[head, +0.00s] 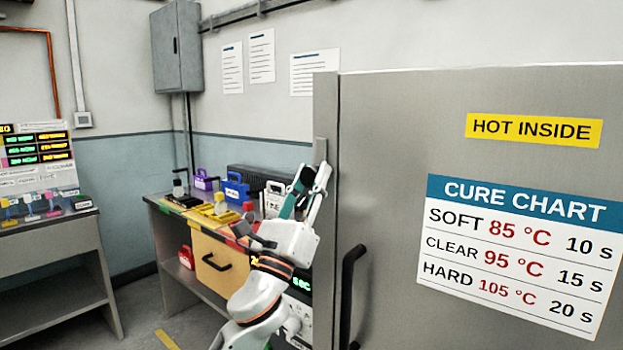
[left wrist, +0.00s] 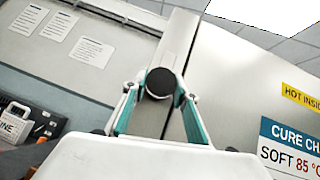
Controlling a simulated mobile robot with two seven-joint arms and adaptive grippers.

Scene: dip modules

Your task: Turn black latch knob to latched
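The oven door (head: 400,200) is a large grey metal panel filling the right of the head view, with "HOT INSIDE" and "CURE CHART" signs. My left gripper (head: 311,178) is raised in front of the door's left edge, its teal-padded fingers spread and pointing up. In the left wrist view, the black latch knob (left wrist: 160,83) is a dark rounded piece between the two fingertips of the left gripper (left wrist: 160,95). I cannot tell whether the fingers touch it. My right gripper is not in view.
A black vertical door handle (head: 350,297) stands out below right of my left gripper. A bench (head: 170,212) with coloured cases and a drawer lies behind my arm.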

